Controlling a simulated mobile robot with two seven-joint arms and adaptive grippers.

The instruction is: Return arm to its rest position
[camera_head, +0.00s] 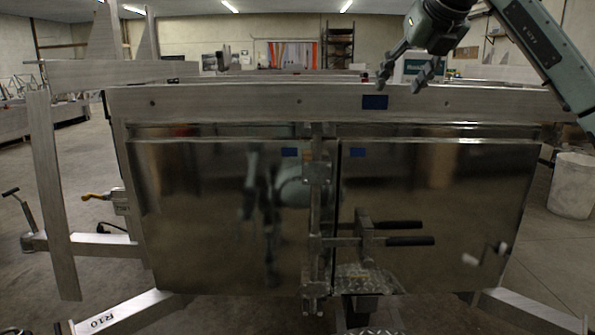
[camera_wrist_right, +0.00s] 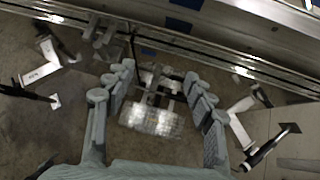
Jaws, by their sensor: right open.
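My right gripper (camera_head: 404,80) is raised at the top right of the head view, in front of and just above the trailer's top rail. Its fingers are spread and empty. In the right wrist view my right gripper (camera_wrist_right: 162,100) shows both fingers apart with nothing between them. The right arm (camera_head: 545,50) comes in from the upper right of the head view. The aluminium trailer (camera_head: 230,103) fills the middle, with two shiny closed panels (camera_head: 220,220). My left gripper shows in neither view, apart from a blurred arm reflection in the left panel.
Two black-handled levers (camera_head: 405,241) stick out from the trailer's middle front. Angled metal legs (camera_head: 125,312) spread low at both sides. A white bucket (camera_head: 572,185) stands at the right. A yellow-handled lever (camera_head: 95,196) is at the left. Open floor shows on both sides.

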